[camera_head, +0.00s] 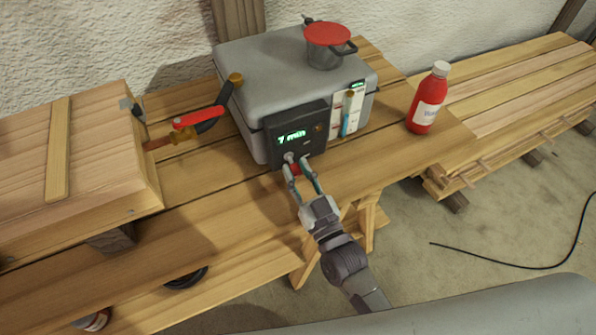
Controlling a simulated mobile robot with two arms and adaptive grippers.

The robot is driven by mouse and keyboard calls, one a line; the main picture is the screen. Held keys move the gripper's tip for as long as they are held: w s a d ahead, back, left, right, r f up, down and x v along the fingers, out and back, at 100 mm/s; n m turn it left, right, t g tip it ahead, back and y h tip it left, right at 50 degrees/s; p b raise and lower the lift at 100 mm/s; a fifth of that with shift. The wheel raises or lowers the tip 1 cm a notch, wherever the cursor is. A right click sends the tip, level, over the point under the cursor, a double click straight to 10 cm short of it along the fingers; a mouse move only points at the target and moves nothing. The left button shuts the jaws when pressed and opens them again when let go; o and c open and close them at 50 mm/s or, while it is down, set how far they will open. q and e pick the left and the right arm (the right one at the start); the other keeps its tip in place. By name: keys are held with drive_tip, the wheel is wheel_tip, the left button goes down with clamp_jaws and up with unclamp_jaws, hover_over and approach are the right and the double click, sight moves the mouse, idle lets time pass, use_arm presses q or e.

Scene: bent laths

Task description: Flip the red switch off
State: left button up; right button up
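A grey steam box (262,65) stands on the wooden bench, with a dark control panel (313,143) on its front. The panel's green display reads "7 min". A small red part (295,169), which looks like the red switch, shows at the panel's lower left edge. My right gripper (296,164) reaches up to it from below. Its two fingers are apart, one on each side of the red part. I cannot tell if they touch it, and its position, on or off, is partly hidden. My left gripper is not in view.
A clamp with a red handle (198,117) sits left of the box. A pot with a red lid (327,34) is on top. A red bottle (427,103) stands to the right. A wooden form (100,150) fills the left side.

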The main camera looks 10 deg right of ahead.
drive_tip(key=shift+o, duration=1.3)
drive_tip(key=v, duration=1.2)
drive_tip(key=s+d+f+g+h, duration=0.1)
drive_tip(key=s+d+f+g, duration=0.15)
drive_tip(key=f, duration=0.75)
drive_tip(key=s+d+f+g+h+p, duration=0.15)
drive_tip(key=f+g, duration=0.25)
drive_tip(key=f, duration=0.6)
drive_tip(key=s+d+f+g+h, duration=0.1)
drive_tip(key=s+f+g, duration=0.15)
drive_tip(key=f, duration=0.85)
drive_tip(key=s+d+f+g+h, duration=0.1)
drive_tip(key=s+d+f+g, duration=0.2)
drive_tip(key=s+f, duration=0.2)
drive_tip(key=s+d+f+g+h, duration=0.1)
drive_tip(key=s+f, duration=0.4)
drive_tip(key=s, duration=0.5)
drive_tip(key=s+d+f+m+g+h, duration=0.1)
drive_tip(key=s+d+f+g, duration=0.3)
drive_tip(key=s+f+g, duration=0.1)
drive_tip(key=shift+s+d+f+g+p, duration=0.35)
drive_tip(key=shift+s+f, duration=0.2)
drive_tip(key=shift+s, duration=0.7)
